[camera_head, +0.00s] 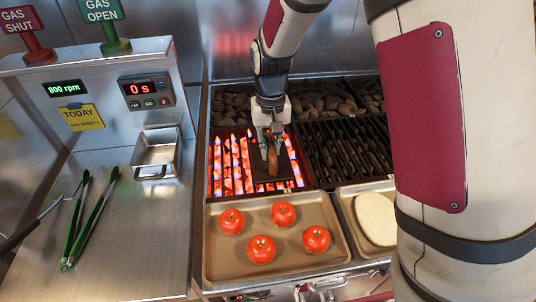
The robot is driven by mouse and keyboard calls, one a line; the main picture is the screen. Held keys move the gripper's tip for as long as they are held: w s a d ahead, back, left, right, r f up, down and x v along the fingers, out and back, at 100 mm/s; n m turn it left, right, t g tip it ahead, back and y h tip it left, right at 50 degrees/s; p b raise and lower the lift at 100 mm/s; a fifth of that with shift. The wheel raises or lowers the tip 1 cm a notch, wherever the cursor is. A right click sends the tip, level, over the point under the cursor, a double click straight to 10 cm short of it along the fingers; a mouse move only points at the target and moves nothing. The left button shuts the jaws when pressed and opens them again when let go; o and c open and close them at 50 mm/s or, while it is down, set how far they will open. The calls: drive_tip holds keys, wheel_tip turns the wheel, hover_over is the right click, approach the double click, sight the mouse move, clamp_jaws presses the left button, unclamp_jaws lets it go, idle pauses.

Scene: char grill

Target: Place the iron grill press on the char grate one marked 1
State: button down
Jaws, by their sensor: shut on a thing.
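My gripper (271,150) is shut on the brown handle of the iron grill press (262,178) in the head view. The press has a dark flat plate below the handle. It is over the right part of the glowing left char grate (229,165), which shows red and orange embers and small flames. I cannot tell whether the plate touches the grate bars or hovers just above them. No number mark is readable on the grates. My gripper covers part of the press.
A dark, unlit grate (345,150) is to the right. Dark lumps (232,104) lie behind. A tray (212,240) with several tomatoes is in front, beside a tray (350,215) with pale round dough. Green-handled tongs (92,215) and a small metal pan (157,153) are left.

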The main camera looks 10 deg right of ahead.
drive_tip(key=shift+w+a, duration=0.25)
drive_tip(key=shift+a, duration=0.05)
drive_tip(key=shift+f+p, duration=0.3)
drive_tip(key=shift+f, duration=1.45)
drive_tip(key=shift+f, duration=0.2)
drive_tip(key=c, duration=1.5)
unclamp_jaws()
